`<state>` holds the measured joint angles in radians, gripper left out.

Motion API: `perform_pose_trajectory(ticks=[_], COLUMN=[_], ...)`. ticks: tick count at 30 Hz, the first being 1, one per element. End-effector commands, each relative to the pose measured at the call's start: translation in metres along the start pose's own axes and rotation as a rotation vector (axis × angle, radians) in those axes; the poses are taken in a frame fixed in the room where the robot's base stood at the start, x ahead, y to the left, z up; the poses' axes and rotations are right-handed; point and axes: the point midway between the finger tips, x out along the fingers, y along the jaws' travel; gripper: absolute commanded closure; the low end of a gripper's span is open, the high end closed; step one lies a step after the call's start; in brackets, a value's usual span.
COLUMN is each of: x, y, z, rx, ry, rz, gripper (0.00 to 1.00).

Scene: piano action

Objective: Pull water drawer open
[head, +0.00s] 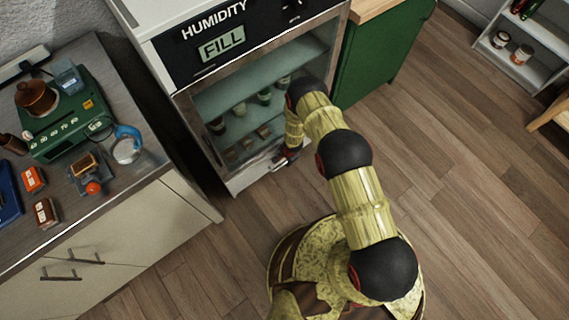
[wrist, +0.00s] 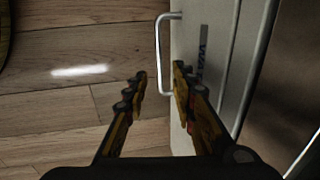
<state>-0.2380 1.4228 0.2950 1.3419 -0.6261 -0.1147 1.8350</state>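The water drawer (head: 252,176) is the pale panel at the foot of the humidity cabinet, and it looks shut. In the wrist view its front (wrist: 202,95) carries partly hidden lettering beginning "WA". A thin silver bar handle (wrist: 159,50) stands out from that front. My gripper (wrist: 160,80) is open, with one finger on each side of the handle's lower end in the picture. I see gaps between the fingers and the bar, but contact cannot be told for sure. In the head view my gripper (head: 286,158) is at the drawer's right part, partly hidden by my arm.
The humidity cabinet (head: 185,42) has a glass door (head: 225,95) with small pots behind it. A green cabinet (head: 375,55) stands to its right, a counter (head: 150,165) with appliances to its left. Wooden floor (head: 460,190) is open in front and right.

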Motion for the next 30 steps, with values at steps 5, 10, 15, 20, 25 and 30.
perform_pose_trajectory(ticks=[5, 10, 15, 20, 25, 30], x=[0.031, 0.046, 0.049, 0.048, 0.048, 0.048], y=[0.001, 0.001, 0.000, 0.000, 0.000, 0.000], z=[0.000, 0.000, 0.000, 0.000, 0.000, 0.000], rx=[-0.001, -0.002, -0.001, -0.001, -0.002, -0.002], ry=[0.000, 0.000, 0.001, 0.001, 0.001, 0.001], rz=[0.000, 0.001, 0.000, 0.001, 0.001, 0.001], gripper=[0.74, 0.74, 0.74, 0.74, 0.82, 0.92])
